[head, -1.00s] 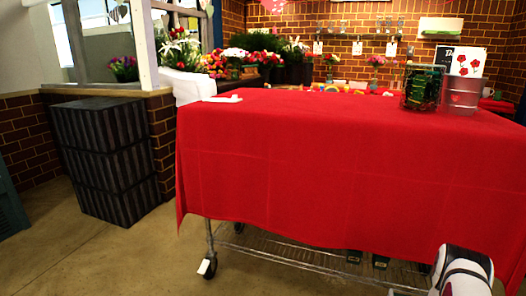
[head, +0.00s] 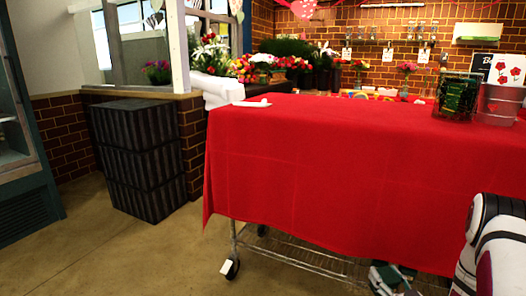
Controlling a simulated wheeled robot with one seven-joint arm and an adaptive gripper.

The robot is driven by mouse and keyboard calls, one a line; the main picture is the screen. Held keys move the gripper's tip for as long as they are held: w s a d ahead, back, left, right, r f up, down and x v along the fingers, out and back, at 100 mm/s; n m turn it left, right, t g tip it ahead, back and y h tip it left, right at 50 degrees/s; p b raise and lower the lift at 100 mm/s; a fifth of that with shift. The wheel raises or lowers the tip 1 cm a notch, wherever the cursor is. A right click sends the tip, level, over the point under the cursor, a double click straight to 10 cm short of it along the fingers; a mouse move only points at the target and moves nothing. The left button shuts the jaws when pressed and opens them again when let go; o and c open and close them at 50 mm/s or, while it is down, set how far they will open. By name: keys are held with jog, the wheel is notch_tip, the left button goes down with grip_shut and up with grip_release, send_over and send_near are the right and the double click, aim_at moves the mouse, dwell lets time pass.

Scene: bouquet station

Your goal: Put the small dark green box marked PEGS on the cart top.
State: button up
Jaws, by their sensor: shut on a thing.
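A wheeled cart stands ahead, its top draped with a red cloth (head: 320,150) that hangs down the front. Its wire lower shelf (head: 300,255) and a caster show below the cloth. My arm comes in at the lower right. At the bottom edge, left of the arm and in front of the lower shelf, my gripper (head: 396,286) shows only in part, low and below the cart top. A small dark green thing with a pale patch (head: 382,278) is there, seemingly the box in the jaws. I cannot read its marking, and the fingertips are not clear.
A dark wire holder (head: 456,96) and a clear bucket (head: 498,104) stand at the cart top's right end. A small white item (head: 252,104) lies at its left corner. The middle of the top is clear. Stacked dark crates (head: 140,155) stand left, with open floor between.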

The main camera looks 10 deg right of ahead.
jog(key=s+a+r+n+g+y, duration=0.45)
jog(key=a+r+y, duration=0.35)
jog(key=a, duration=0.4)
jog(key=s+a+r+n+g+y, duration=0.3)
jog(key=s+a+r+n+y, duration=0.3)
jog(key=a+r, duration=0.55)
jog(key=w+a+r+m+t+h+p, duration=0.2)
jog(key=w+r+m+t+h+p, duration=0.4)
jog(key=r+p, duration=0.75)
notch_tip(320, 180, up, 9)
jog(key=s+m+t+h+p, duration=0.1)
jog(key=m+h+p, duration=0.4)
jog(key=p, duration=1.2)
jog(key=h, duration=0.4)
jog(key=shift+d, duration=0.35)
jog(key=shift+f+t, duration=0.1)
jog(key=shift+t, duration=0.15)
